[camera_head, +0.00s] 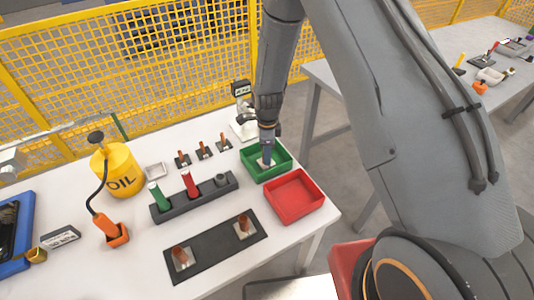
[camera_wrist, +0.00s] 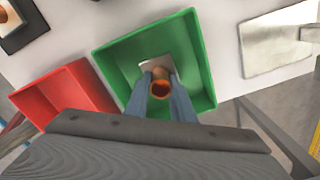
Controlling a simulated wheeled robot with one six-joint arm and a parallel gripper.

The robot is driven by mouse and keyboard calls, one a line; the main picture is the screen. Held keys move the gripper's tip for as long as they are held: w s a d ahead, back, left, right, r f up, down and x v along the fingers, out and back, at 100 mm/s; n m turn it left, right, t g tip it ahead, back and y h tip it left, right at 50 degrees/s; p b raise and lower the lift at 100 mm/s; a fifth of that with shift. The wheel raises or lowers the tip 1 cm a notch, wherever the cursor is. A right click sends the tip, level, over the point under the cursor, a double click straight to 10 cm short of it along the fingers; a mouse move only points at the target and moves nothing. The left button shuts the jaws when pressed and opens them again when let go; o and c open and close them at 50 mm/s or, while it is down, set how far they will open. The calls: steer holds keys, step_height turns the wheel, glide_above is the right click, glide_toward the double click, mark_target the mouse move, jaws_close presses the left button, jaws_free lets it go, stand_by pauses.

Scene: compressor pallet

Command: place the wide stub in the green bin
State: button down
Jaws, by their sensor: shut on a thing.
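The green bin (camera_head: 281,166) stands at the right side of the white table, just behind the red bin. It fills the middle of the wrist view (camera_wrist: 199,62). My gripper (camera_head: 266,158) points down into the green bin. In the wrist view its two fingers (camera_wrist: 161,82) are shut on a copper-coloured stub (camera_wrist: 161,87). A pale square plate (camera_wrist: 155,62) shows at the stub's far end, inside the bin's outline. I cannot tell whether the plate touches the bin floor.
A red bin (camera_head: 294,196) is directly in front of the green bin. A dark board (camera_head: 214,248) holds two copper stubs on plates. Several small stubs (camera_head: 204,150) stand behind a dark rack (camera_head: 196,198) with green and red pieces. A yellow oil can (camera_head: 118,171) is at left.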

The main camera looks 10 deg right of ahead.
steer(key=shift+f, duration=0.15)
steer(key=c, duration=1.5)
jaws_free()
steer(key=shift+c, duration=0.2)
step_height(320, 180, up, 11)
steer(key=b, duration=0.4)
steer(key=s+d+r+n, duration=0.5)
steer(key=s+n, duration=0.4)
steer(key=s, duration=0.1)
steer(key=s+d+r+n+t, duration=0.1)
steer(key=s+d+r+n, duration=0.5)
steer(key=s+n, duration=0.3)
steer(key=shift+s+r+n, duration=0.3)
steer(key=shift+s+n, duration=0.1)
steer(key=shift+n, duration=0.3)
